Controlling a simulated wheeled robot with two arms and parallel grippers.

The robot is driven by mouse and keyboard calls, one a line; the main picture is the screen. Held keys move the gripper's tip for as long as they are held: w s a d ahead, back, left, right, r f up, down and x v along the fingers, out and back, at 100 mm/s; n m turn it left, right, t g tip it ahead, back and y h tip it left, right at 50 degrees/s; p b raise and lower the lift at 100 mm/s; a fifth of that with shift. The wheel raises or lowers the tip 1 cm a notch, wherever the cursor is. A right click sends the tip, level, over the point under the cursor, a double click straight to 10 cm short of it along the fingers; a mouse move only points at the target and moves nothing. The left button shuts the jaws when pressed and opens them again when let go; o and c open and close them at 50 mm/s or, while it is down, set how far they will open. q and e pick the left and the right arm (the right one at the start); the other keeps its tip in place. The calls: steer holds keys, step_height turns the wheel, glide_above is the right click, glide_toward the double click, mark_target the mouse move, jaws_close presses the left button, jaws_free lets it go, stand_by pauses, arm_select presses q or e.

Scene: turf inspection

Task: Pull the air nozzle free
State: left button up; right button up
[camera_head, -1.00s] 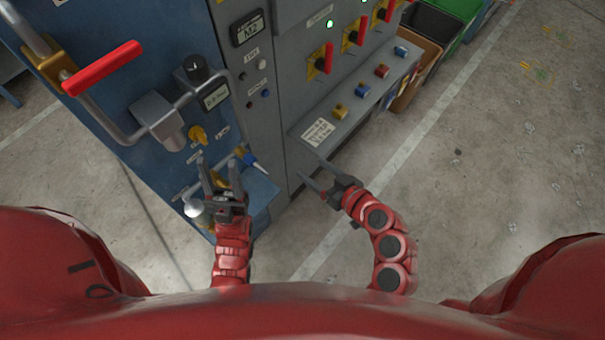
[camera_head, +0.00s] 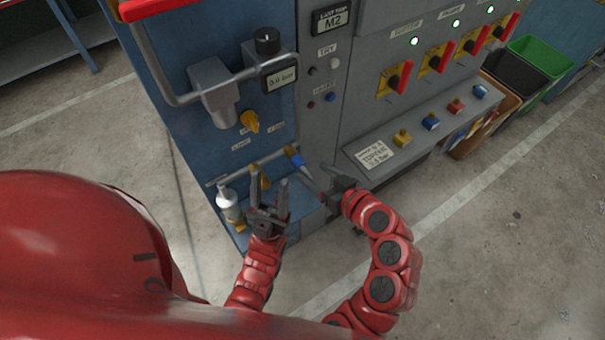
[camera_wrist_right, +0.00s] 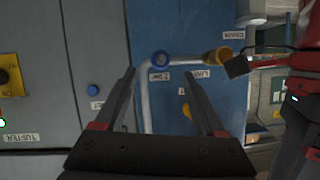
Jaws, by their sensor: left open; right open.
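A blue-bodied nozzle (camera_head: 296,157) hangs on a rail on the blue panel, its thin tip pointing down right. In the right wrist view its blue round end (camera_wrist_right: 160,59) sits just beyond my fingertips, roughly between them. A yellow-brown nozzle (camera_wrist_right: 214,57) is on the same rail; in the head view my left gripper mostly hides it. My right gripper (camera_head: 321,179) is open and empty, just right of the blue nozzle; whether it touches cannot be told. My left gripper (camera_head: 268,180) is open, fingers up, in front of the rail.
A white bottle (camera_head: 229,205) stands left of my left gripper. A grey cabinet with a sloped button ledge (camera_head: 430,128) is to the right.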

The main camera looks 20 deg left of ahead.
mark_target(303, 165)
steer(key=p+x, duration=0.1)
steer(key=x, duration=0.3)
steer(key=shift+w+a, duration=0.1)
steer(key=shift+a, duration=0.1)
steer(key=shift+x, duration=0.8)
jaws_close()
